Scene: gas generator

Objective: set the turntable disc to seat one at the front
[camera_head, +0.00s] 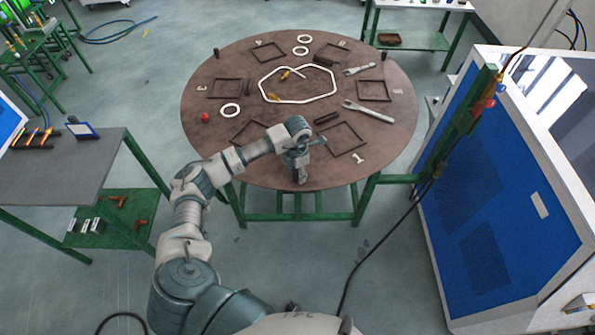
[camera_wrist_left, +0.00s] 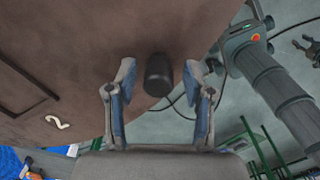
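The turntable disc (camera_head: 225,130) is a large round brown plate on a green frame, with white numbers near its rim. The number 1 (camera_head: 359,159) is at the front right, right of the disc's front middle. Black pegs stand at the rim, at the back left (camera_head: 216,53) and back right (camera_head: 384,55). My left gripper (camera_head: 300,178) is over the front rim. In the left wrist view its open fingers stand either side of a black peg (camera_wrist_left: 158,75), with gaps visible.
The disc carries dark square frames (camera_head: 374,90), a white hexagonal ring (camera_head: 300,101), wrenches (camera_head: 368,110), white rings and a red piece (camera_head: 205,117). A blue cabinet (camera_head: 500,190) stands close on the right, a grey table (camera_head: 60,170) on the left.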

